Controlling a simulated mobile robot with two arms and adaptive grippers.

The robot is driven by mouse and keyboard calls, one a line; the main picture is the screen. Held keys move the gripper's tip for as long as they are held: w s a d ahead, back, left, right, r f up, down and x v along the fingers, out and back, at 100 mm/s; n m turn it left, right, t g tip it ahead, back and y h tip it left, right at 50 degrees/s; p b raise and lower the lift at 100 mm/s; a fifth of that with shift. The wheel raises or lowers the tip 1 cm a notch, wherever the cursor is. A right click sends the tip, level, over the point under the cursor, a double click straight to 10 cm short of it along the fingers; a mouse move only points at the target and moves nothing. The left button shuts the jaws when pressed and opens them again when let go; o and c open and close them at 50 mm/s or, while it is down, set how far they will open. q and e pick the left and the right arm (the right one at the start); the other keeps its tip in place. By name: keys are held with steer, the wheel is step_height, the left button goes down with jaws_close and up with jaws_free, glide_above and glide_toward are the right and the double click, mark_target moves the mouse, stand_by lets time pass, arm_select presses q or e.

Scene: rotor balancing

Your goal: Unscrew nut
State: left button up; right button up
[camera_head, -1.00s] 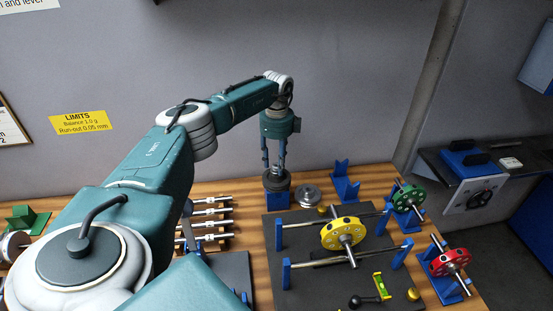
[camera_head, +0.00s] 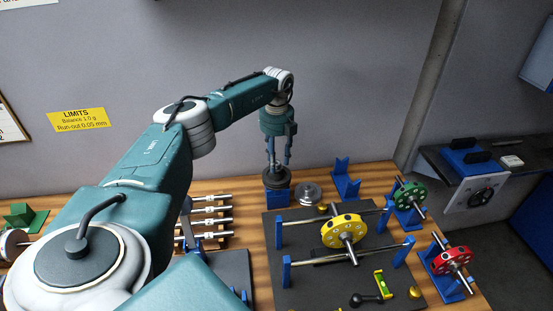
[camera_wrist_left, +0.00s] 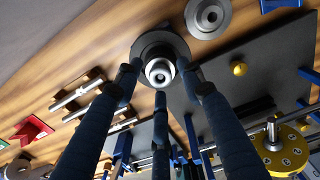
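A silver nut (camera_wrist_left: 160,72) sits at the centre of a dark round disc (camera_wrist_left: 150,44) in the left wrist view. In the head view the dark disc (camera_head: 276,181) rests on a blue block (camera_head: 277,198) at the back of the bench; the nut is too small to make out there. My left gripper (camera_head: 278,168) points down just above the disc. In the wrist view its fingers (camera_wrist_left: 161,82) stand spread around the nut, with gaps visible at the sides. Whether the near finger touches it I cannot tell. My right gripper is in neither view.
A silver disc (camera_head: 309,194) lies right of the blue block. A blue V-stand (camera_head: 346,180) is farther right. A dark plate (camera_head: 300,292) carries a yellow rotor (camera_head: 343,231) on rails. Green (camera_head: 409,195) and red (camera_head: 451,261) rotors stand at right; several shafts (camera_head: 209,221) lie left.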

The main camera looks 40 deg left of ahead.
arm_select(q)
jaws_close()
steer(key=shift+r+n+p, duration=0.4)
steer(key=shift+n+p, duration=0.8)
steer(key=shift+p, duration=0.05)
steer(key=shift+f+n+p, duration=0.2)
steer(key=shift+n+p, duration=0.1)
steer(key=shift+n, duration=0.7)
steer(key=shift+f+n+b, duration=0.2)
steer(key=shift+n+b, duration=0.1)
steer(key=shift+n, duration=0.5)
steer(key=n, duration=1)
steer(key=shift+r+n, duration=0.1)
steer(key=shift+n, duration=1.1)
